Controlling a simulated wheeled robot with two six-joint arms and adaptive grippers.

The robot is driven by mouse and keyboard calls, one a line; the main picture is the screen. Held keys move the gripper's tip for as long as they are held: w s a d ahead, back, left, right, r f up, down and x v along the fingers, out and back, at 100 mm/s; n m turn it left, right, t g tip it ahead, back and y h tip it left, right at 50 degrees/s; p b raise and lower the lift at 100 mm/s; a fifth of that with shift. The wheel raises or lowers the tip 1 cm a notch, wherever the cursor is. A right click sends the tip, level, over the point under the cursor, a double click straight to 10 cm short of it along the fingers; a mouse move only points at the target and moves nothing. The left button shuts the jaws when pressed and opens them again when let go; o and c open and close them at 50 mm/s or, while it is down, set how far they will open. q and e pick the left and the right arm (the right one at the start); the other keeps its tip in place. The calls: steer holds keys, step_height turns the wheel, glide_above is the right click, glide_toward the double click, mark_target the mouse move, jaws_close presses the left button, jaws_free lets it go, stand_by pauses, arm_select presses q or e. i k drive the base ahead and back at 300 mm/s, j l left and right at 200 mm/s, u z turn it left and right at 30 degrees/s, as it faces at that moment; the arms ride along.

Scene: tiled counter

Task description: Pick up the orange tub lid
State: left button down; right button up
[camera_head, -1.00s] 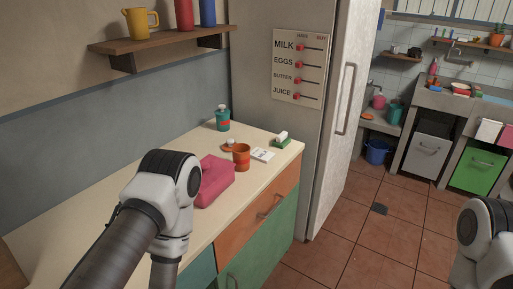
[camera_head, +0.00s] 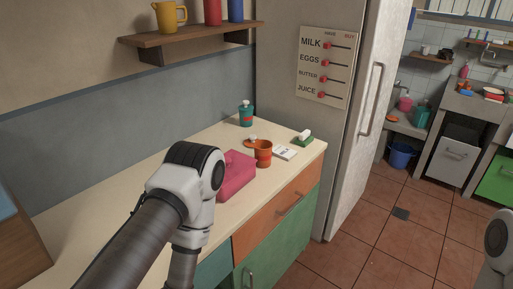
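An orange tub (camera_head: 263,154) stands upright on the counter (camera_head: 150,172), next to a pink-red box-like thing. A small flat orange-brown piece with a white bit (camera_head: 252,140) shows just behind and left of the tub; it may be the lid, but it is too small and partly hidden to tell. My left arm reaches in over the counter from the bottom, left of the pink thing; its gripper is out of the picture. Only a piece of my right arm shows at the right edge; its gripper is not seen.
The pink-red thing (camera_head: 236,175) lies in front of the tub. A teal bottle (camera_head: 246,118), a white card (camera_head: 285,153) and a green-and-white item (camera_head: 303,138) are nearby. The refrigerator (camera_head: 310,135) stands right of the counter. A shelf (camera_head: 190,37) hangs above. The left-middle counter is clear.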

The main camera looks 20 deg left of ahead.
mark_target(249, 142)
steer(key=i+l+u, duration=0.2)
steer(key=i, duration=0.3)
steer(key=i+l+u, duration=0.2)
steer(key=i+l, duration=0.25)
